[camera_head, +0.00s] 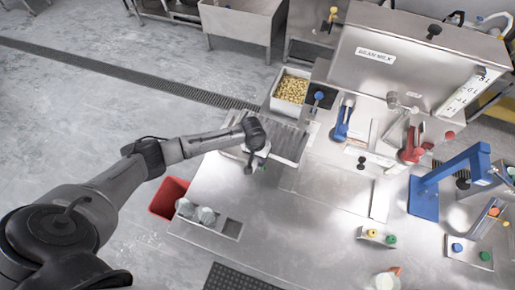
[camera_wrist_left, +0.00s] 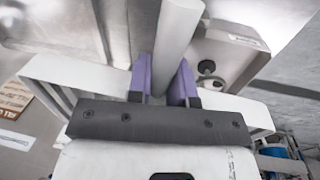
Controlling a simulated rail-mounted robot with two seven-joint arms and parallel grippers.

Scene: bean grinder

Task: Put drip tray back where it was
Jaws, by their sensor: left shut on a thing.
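The drip tray (camera_head: 288,143) is a pale, slatted metal tray at the back left edge of the steel table in the head view. My left gripper (camera_head: 258,158) is over its near side. In the left wrist view, the purple fingers of my left gripper (camera_wrist_left: 163,82) are shut on a pale bar (camera_wrist_left: 180,30), which looks like part of the drip tray. The gripper partly hides the tray, and I cannot tell whether the tray rests on something or hangs free. My right gripper is not in view.
A bin of beans (camera_head: 291,88) stands behind the tray. The bean milk machine (camera_head: 385,70) with blue and red levers is to the right. A red bin (camera_head: 169,198) and a holder with cups (camera_head: 230,229) are at the near left. The middle of the table (camera_head: 290,225) is clear.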

